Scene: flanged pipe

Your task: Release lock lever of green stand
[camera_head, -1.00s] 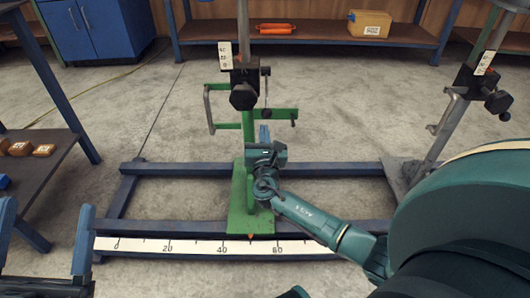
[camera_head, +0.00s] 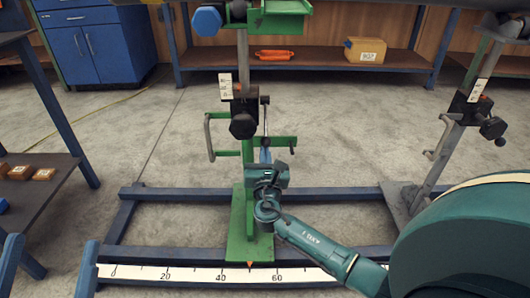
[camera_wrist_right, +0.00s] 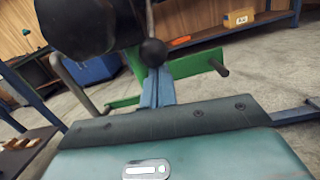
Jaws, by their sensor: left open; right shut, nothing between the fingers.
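The green stand (camera_head: 248,165) stands upright in the middle of the head view on a green base plate. Its black clamp has a dark hexagonal knob (camera_head: 243,125). The lock lever (camera_head: 266,120) is a thin rod hanging down at the clamp's right side, with a black ball at its end. The ball (camera_wrist_right: 153,52) also shows in the right wrist view. My right gripper (camera_head: 265,156) is shut and empty, its blue fingertips just below the ball; contact cannot be told. My left gripper (camera_head: 53,241) is open and empty at the lower left, its two blue fingers wide apart.
A scale rail (camera_head: 200,275) and blue floor frame (camera_head: 160,193) surround the stand's base. A grey stand (camera_head: 440,150) is at right. A side table (camera_head: 50,190) with small brown blocks is at left. A shelf with a box (camera_head: 365,50) is behind.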

